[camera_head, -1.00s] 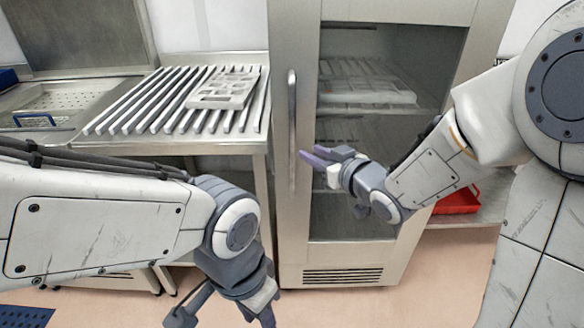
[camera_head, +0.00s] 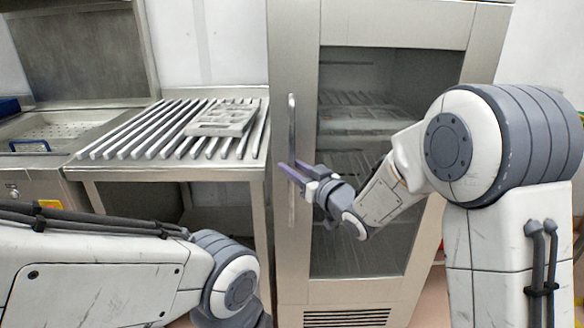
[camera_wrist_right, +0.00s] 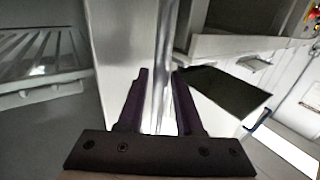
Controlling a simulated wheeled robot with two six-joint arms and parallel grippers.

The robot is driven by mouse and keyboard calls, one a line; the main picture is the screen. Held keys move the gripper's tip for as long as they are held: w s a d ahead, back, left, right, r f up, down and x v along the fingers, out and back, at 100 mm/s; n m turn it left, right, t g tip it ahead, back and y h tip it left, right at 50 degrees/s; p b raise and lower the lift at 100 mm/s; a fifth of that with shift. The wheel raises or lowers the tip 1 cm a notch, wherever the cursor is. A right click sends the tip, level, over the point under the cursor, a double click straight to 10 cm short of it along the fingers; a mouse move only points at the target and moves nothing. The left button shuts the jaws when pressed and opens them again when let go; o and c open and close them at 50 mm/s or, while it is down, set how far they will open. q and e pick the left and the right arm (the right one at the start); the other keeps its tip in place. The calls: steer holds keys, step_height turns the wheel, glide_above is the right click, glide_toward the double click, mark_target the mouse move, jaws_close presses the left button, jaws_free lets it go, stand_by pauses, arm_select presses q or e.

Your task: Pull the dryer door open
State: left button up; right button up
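The dryer is a tall steel cabinet in the middle of the head view, and its glass-fronted door (camera_head: 375,280) looks closed. Its long vertical handle (camera_head: 292,130) is on the door's left side and also shows in the right wrist view (camera_wrist_right: 163,60). My right gripper (camera_head: 289,170) is at the handle's lower half, with its purple fingers pointing left. In the right wrist view the gripper (camera_wrist_right: 160,100) is open, with the handle running between its two fingers. I cannot tell whether either finger touches it. My left gripper is below the head view's edge.
A steel table (camera_head: 160,172) with a slatted rack stands left of the dryer, and a grey mould tray (camera_head: 222,121) lies on the slats. A sink with a perforated insert (camera_head: 65,130) is farther left. Wire shelves (camera_head: 355,112) show through the door glass.

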steer(key=shift+w+a, duration=0.2)
steer(key=shift+w, duration=0.15)
jaws_close()
stand_by(1.2)
